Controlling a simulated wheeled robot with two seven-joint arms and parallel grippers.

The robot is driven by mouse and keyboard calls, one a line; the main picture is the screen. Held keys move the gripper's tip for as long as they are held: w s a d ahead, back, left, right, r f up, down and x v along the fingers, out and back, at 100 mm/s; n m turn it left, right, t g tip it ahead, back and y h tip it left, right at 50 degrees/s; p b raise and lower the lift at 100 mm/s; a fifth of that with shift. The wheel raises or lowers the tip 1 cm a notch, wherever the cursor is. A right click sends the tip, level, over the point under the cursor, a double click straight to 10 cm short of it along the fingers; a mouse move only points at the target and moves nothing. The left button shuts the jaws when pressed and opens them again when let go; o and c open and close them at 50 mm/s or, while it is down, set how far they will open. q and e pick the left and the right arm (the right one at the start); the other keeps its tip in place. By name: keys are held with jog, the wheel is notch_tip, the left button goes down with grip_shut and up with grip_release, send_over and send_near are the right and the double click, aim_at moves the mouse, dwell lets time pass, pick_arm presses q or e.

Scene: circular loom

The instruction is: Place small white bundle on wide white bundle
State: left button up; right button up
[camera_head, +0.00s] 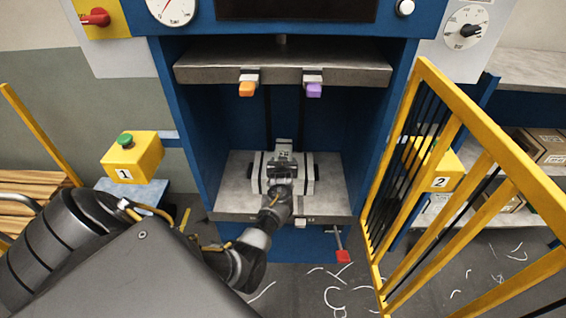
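A wide white bundle (306,178) with dark straps lies on the grey lower plate (233,187) inside the blue press frame. My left arm comes in from the left and reaches into the press. My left gripper (284,156) is over the middle of the wide white bundle and covers part of it. Small pale and dark parts show around the fingers, but I cannot make out the small white bundle apart from the gripper. My wrist hides the fingers, so I cannot tell whether they are open or shut. My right gripper is not in view.
A yellow guard gate (470,190) stands at the right. A yellow box with a green button (125,141) is at the left. A red-ended lever (343,256) sits below the lower plate.

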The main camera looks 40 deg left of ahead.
pick_arm(q)
jog(key=shift+f, duration=0.1)
jog(key=o, duration=1.3)
jog(key=shift+s+d+r, duration=0.1)
jog(key=shift+r, duration=0.1)
jog(key=v, duration=1.1)
jog(key=shift+s+d+r+p, duration=0.15)
jog(key=shift+s+d+p, duration=0.05)
jog(key=shift+s+p, duration=0.1)
